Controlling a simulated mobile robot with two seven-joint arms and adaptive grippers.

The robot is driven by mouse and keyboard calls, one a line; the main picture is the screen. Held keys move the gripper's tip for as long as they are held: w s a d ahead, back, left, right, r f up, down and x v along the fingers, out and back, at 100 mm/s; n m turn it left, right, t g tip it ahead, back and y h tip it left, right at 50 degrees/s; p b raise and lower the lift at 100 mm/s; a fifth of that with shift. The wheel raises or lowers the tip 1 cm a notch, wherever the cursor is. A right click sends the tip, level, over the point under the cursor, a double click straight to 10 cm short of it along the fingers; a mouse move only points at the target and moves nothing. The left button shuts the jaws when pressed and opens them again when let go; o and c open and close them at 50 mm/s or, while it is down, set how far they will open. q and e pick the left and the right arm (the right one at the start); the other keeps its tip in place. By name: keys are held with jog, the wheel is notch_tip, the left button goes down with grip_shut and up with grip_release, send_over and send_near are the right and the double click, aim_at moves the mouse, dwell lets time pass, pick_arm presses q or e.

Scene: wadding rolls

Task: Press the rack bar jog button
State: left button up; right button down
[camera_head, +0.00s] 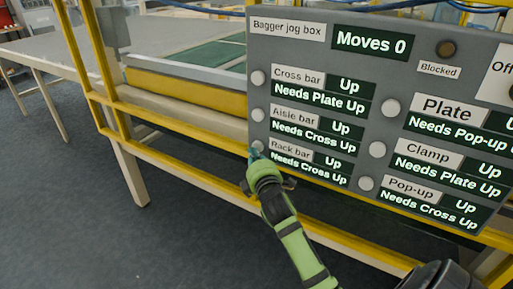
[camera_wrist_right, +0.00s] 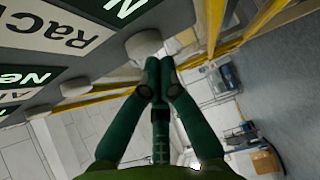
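The grey Bagger jog box (camera_head: 320,55) fills the right of the head view. Its Rack bar button (camera_head: 257,147) is a pale round knob left of the Rack bar label (camera_head: 290,150), partly hidden by my gripper. The display beside it reads Up and Needs Cross Up. My right gripper (camera_head: 256,155) is at this button, its fingertips over the lower part of it. In the right wrist view the fingers (camera_wrist_right: 159,68) meet at the tips, empty, beside the pale button (camera_wrist_right: 144,46). I cannot tell if they touch it. My left gripper is not in view.
The Aisle bar button (camera_head: 258,115) and Cross bar button (camera_head: 257,78) sit just above. The Clamp button (camera_head: 377,149) and Pop-up button (camera_head: 366,183) are to the right. Yellow rails (camera_head: 160,113) and a long table (camera_head: 45,52) lie behind. The floor at left is clear.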

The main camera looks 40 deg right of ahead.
jog(key=shift+w+d, duration=0.2)
jog(key=shift+d, duration=0.25)
dwell(0.4)
jog(key=shift+a, duration=0.1)
jog(key=shift+s+a+p, duration=0.35)
jog(key=shift+a+p, duration=0.05)
jog(key=shift+a, duration=0.35)
jog(key=a, duration=0.1)
jog(key=s+a, duration=0.1)
jog(key=a, duration=0.1)
jog(key=s+a, duration=0.1)
jog(key=shift+a+p, duration=0.35)
jog(key=shift+p, duration=0.05)
dwell(0.7)
